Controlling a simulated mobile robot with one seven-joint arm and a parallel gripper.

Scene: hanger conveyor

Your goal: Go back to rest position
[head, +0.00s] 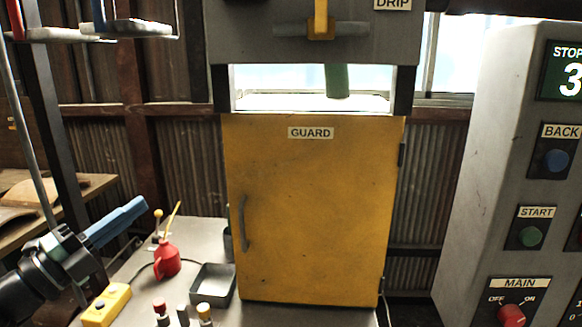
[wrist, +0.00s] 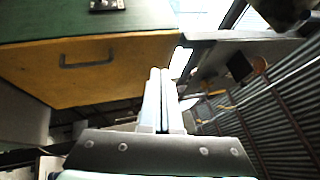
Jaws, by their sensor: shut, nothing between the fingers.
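My gripper (head: 118,222) is at the lower left in the head view, above the grey bench. Its blue fingers are together with nothing between them, and they point to the upper right. In the wrist view my gripper (wrist: 160,78) shows as two pale fingers pressed side by side. It is apart from the yellow guard door and touches nothing that I can see.
A shut yellow guard door (head: 312,210) with a grey handle fills the middle. A red oil can (head: 167,261), a grey tray (head: 212,284) and a yellow button box (head: 106,304) sit on the bench. A grey control cabinet (head: 480,170) stands right. Hangers (head: 127,27) hang upper left.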

